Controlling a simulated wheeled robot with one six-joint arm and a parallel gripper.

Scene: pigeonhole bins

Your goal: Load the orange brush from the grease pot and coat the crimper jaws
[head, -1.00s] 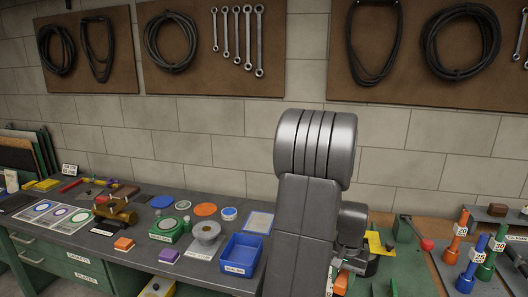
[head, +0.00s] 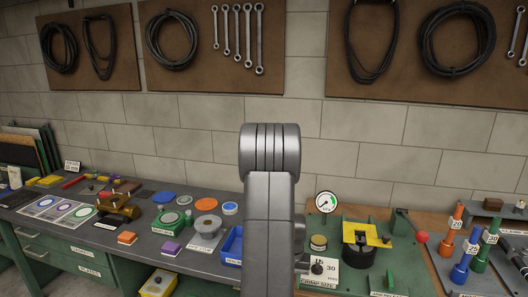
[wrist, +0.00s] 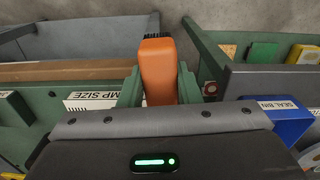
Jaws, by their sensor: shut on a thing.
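My gripper (wrist: 159,88) is shut on the orange brush (wrist: 158,68), whose blocky orange handle shows between the green fingers in the wrist view. In the head view my arm hides the gripper and brush. The crimper (head: 379,234), with a yellow plate over a dark round body, stands on the green bench right of my arm.
A blue seal bin (wrist: 275,120) is right of my gripper in the wrist view. A gauge (head: 326,202) stands behind the tub. Orange, blue and green numbered tools (head: 464,262) stand at the right. Floor shows between the benches.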

